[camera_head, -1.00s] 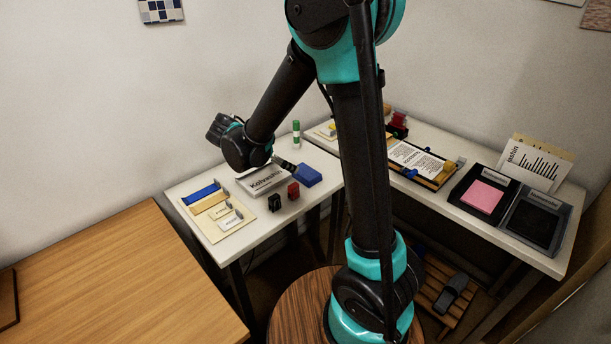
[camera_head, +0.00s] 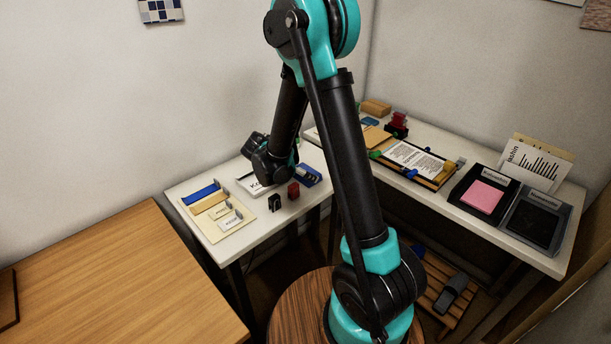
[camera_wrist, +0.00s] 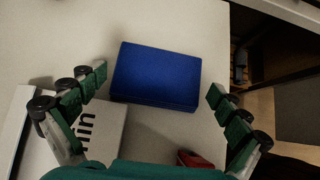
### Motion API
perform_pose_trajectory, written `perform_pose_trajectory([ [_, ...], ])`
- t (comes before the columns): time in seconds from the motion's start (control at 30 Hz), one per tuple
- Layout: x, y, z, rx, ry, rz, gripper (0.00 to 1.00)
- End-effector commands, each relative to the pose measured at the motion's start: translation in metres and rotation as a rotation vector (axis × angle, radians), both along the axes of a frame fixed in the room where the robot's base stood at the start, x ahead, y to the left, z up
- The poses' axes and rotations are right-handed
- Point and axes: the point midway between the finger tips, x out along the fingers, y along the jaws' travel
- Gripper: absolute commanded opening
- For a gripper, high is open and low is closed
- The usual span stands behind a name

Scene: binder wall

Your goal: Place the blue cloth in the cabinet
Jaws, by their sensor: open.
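The blue cloth (camera_wrist: 157,75) looks like a thick, flat, folded block lying on the white table. In the head view, part of the cloth (camera_head: 313,172) shows beside my arm's end. My gripper (camera_wrist: 157,83) is open and empty above it. In the wrist view its two fingers stand to the left and right of the cloth, with a gap on each side. How high the fingers are above it is hard to tell. I cannot make out a cabinet in these views.
A white box with black lettering (camera_wrist: 104,128) lies close to the cloth. A red item (camera_head: 293,190) and a black item (camera_head: 274,202) stand near the table's front edge. A tan board with strips (camera_head: 231,227) lies at left. The second white table (camera_head: 470,157) holds trays and papers.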

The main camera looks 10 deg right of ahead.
Motion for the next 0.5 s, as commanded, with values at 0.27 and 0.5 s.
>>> perform_pose_trajectory([
  [0.27,0.0017,-0.0030,-0.0039,0.000,0.000,0.001,0.99],
  [0.5,0.0017,-0.0029,-0.0037,0.000,-0.001,0.001,0.70],
])
